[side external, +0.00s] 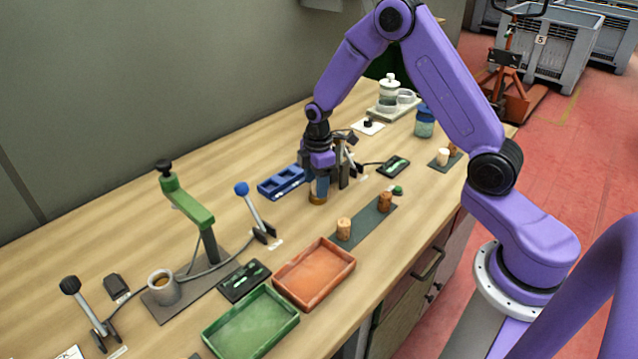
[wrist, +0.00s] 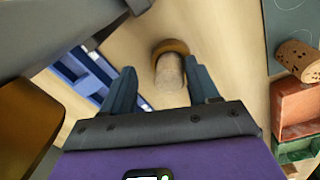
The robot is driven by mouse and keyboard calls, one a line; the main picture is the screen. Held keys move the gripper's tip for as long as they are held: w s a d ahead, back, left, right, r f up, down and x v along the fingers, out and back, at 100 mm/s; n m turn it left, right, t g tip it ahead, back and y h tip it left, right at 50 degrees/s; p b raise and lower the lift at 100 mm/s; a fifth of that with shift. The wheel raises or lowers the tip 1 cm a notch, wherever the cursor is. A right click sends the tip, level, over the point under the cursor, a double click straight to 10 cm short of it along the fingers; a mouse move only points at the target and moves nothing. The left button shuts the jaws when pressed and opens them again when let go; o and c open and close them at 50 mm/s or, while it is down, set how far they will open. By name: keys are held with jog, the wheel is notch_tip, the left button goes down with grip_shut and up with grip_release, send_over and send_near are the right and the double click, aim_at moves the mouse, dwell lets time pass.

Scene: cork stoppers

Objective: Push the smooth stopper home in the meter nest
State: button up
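My gripper (side external: 318,190) is low over the middle of the bench. In the wrist view its two blue fingers (wrist: 163,72) stand apart on either side of a pale, smooth-looking stopper (wrist: 168,72), with a clear gap at the left finger. A brown rounded rim (wrist: 170,47) shows at the stopper's far end; I cannot tell whether it is a nest or part of the stopper. In the side view only a brown-yellow piece (side external: 318,198) shows below the fingers. The fingers hide the rest. I cannot tell for sure which fixture is the meter nest.
A blue tray (side external: 283,182) lies left of my gripper. Speckled (side external: 344,230) and brown (side external: 385,203) corks stand on a dark mat (side external: 362,222) to the right. A green press (side external: 190,207), a blue-knobbed lever (side external: 254,210), an orange tray (side external: 315,272) and a green tray (side external: 250,322) stand nearer the camera.

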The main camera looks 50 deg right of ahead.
jog(key=shift+g, duration=0.4)
jog(key=f, duration=0.1)
jog(key=s+f, duration=0.1)
jog(key=s+a+f, duration=0.1)
jog(key=shift+f, duration=0.35)
jog(key=shift+w+r, duration=0.15)
jog(key=shift+r, duration=0.35)
jog(key=shift+t, duration=0.5)
jog(key=r, duration=0.3)
jog(key=w+r, duration=0.1)
jog(key=r, duration=0.3)
jog(key=d+r, duration=0.1)
jog(key=r, duration=0.2)
jog(key=shift+w+r, duration=0.2)
jog(key=shift+r, duration=0.2)
jog(key=s+a+r, duration=0.4)
jog(key=s+a, duration=0.1)
jog(key=s, duration=0.6)
jog(key=s+a+r, duration=0.3)
jog(key=s+a, duration=0.2)
jog(key=s, duration=0.7)
jog(key=shift+m+g, duration=0.3)
jog(key=shift+m, duration=0.3)
jog(key=s+d, duration=0.1)
jog(key=s, duration=0.5)
jog(key=s+d+r, duration=0.1)
jog(key=s, duration=0.3)
jog(key=shift+d, duration=0.35)
